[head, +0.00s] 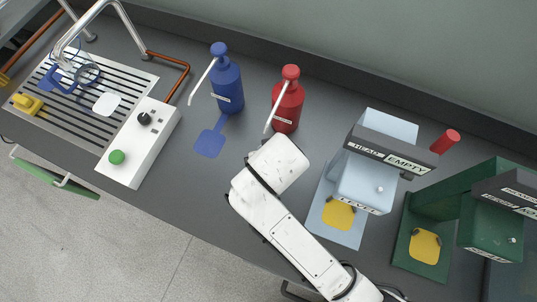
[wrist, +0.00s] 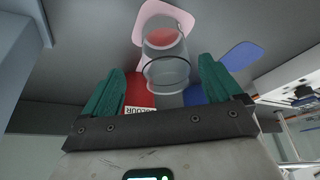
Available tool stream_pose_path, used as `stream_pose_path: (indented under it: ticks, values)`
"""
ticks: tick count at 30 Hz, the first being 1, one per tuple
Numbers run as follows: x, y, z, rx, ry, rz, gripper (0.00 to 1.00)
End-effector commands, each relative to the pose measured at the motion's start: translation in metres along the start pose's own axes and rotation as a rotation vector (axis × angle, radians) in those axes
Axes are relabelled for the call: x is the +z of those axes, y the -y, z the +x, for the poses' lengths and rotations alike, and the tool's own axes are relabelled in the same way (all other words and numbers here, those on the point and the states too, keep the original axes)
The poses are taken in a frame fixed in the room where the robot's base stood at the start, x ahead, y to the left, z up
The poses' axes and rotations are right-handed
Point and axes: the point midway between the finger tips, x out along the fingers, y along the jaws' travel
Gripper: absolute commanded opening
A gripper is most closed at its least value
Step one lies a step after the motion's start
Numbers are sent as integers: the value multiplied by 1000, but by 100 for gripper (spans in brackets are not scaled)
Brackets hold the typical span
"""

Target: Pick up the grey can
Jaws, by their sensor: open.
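In the head view my white arm hides the gripper and the can, in front of the red pump bottle (head: 288,103).
A blue pump bottle (head: 226,88) stands left of the red one, with a blue pad (head: 209,143) before it. A light-blue seamer (head: 366,185) and a green seamer (head: 437,200) stand right. A white control box (head: 140,143) and slotted drainer (head: 60,118) are left.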

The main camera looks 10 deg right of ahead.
Motion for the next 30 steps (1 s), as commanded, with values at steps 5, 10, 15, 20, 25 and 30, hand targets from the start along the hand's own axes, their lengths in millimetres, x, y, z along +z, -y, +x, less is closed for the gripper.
stream_pose_path:
  ticks: [5,10,15,20,25,30]
  values:
    - [0,0,10,0,0,0,92]
    - [-2,4,30,1,2,-1,92]
    - [-2,5,52,1,1,0,92]
    - [-1,5,59,0,-1,0,92]
    - [-1,5,59,0,-1,0,92]
    - [-1,5,59,0,-1,0,77]
